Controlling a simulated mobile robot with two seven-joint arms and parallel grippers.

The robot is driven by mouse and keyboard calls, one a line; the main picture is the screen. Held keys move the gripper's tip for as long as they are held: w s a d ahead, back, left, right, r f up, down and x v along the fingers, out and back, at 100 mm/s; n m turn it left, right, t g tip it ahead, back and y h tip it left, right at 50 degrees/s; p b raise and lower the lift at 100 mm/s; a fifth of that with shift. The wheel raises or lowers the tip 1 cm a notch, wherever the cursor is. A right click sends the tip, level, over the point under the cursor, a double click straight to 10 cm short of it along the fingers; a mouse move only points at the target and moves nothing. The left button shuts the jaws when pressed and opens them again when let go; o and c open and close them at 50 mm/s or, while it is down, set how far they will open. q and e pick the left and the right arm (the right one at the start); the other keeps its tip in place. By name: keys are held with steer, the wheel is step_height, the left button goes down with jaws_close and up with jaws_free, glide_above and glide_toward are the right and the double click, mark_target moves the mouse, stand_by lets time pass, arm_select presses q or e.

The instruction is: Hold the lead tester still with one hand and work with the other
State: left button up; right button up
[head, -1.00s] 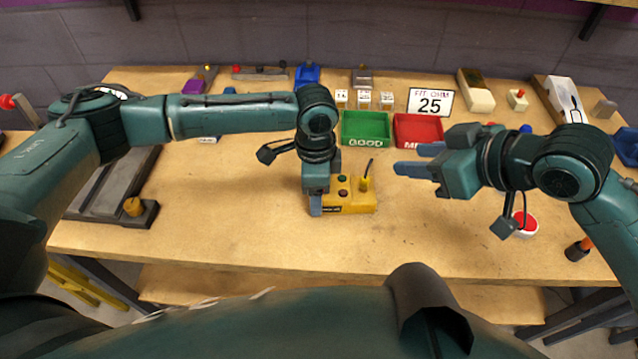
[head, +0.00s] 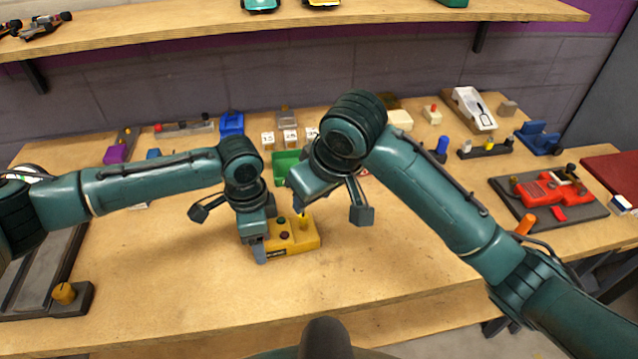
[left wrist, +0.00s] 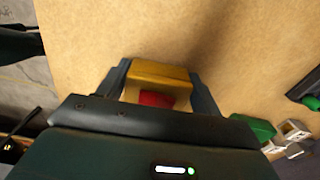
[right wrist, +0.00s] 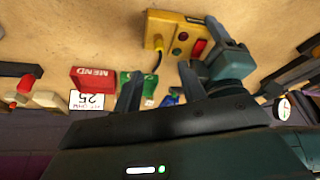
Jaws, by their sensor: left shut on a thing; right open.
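The lead tester, a yellow box (head: 305,236) with a dark and a red button on top, sits on the bench. It also shows in the left wrist view (left wrist: 158,75) and the right wrist view (right wrist: 170,32). My left gripper (head: 260,245) is shut on its left end, one finger on each side. A yellow plug with a dark lead (right wrist: 158,50) stands on the tester's top. My right gripper (right wrist: 160,88) is open, above and behind the tester in the head view, its fingers apart from the plug. My right arm partly hides the bins there.
A green GOOD bin (head: 287,167) stands behind the tester. A red car on a dark tray (head: 550,190) lies at right.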

mark_target(303, 215)
steer(key=x, duration=0.8)
steer(key=shift+f, duration=0.2)
steer(key=shift+c, duration=0.3)
jaws_close()
steer(key=c, duration=0.6)
jaws_free()
jaws_close()
steer(key=shift+r, duration=0.2)
steer(key=shift+a+r, duration=0.1)
steer(key=shift+r, duration=1.65)
steer(key=shift+r, duration=0.2)
